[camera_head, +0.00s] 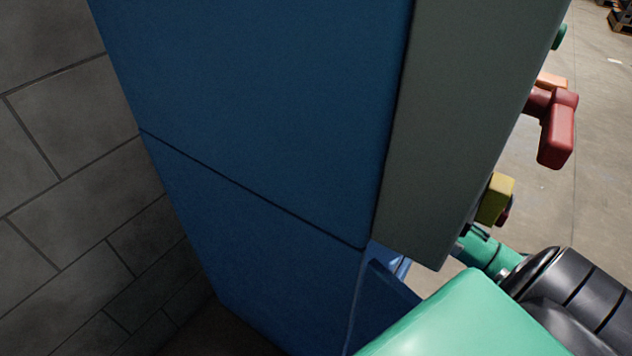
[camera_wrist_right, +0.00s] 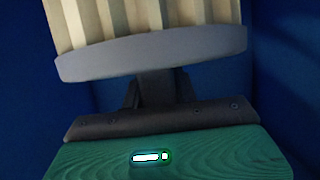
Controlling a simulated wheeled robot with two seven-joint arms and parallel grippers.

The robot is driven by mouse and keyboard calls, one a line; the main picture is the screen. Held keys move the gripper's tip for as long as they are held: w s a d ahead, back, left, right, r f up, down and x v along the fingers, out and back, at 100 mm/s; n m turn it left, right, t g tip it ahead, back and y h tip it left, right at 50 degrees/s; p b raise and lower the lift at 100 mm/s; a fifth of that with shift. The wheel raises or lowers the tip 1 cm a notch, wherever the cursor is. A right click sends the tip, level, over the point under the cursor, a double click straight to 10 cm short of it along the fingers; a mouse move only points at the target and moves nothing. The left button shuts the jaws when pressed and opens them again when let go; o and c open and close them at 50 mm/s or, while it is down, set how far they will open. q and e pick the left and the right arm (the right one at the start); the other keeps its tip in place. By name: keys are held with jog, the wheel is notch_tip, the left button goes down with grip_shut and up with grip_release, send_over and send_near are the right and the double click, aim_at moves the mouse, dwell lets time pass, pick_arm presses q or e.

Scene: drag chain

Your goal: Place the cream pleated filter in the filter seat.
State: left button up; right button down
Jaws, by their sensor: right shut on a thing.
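The cream pleated filter (camera_wrist_right: 145,18) is at the top of the right wrist view, with a grey end cap (camera_wrist_right: 150,53) on its near side. My right gripper (camera_wrist_right: 162,85) is shut on it at the end cap, and the fingers are mostly hidden behind the cap. Dark blue surfaces surround the filter. The filter's far end is out of frame. In the head view the cabinet hides the right gripper and the filter. The filter seat cannot be made out. My left gripper is not in view.
A tall blue cabinet (camera_head: 270,110) with a grey side panel (camera_head: 455,110) fills the middle of the head view. A red handle (camera_head: 557,130) and a yellow block (camera_head: 495,198) stick out at its right. A grey block wall (camera_head: 60,150) stands at the left.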

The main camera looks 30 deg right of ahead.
jog(key=c, duration=1.1)
grip_release()
jog(key=shift+f, duration=0.1)
jog(key=shift+s+d+r, duration=0.25)
jog(key=shift+s+r, duration=0.05)
jog(key=shift+s, duration=0.25)
jog(key=p+v, duration=0.1)
jog(key=v, duration=0.7)
jog(key=shift+s+r+p, duration=0.1)
jog(key=shift+p, duration=0.3)
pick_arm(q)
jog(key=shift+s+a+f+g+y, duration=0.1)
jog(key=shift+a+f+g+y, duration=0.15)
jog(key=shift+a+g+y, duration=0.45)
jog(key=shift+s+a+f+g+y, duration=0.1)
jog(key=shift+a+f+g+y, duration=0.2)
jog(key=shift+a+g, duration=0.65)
pick_arm(e)
jog(key=shift+v, duration=1.25)
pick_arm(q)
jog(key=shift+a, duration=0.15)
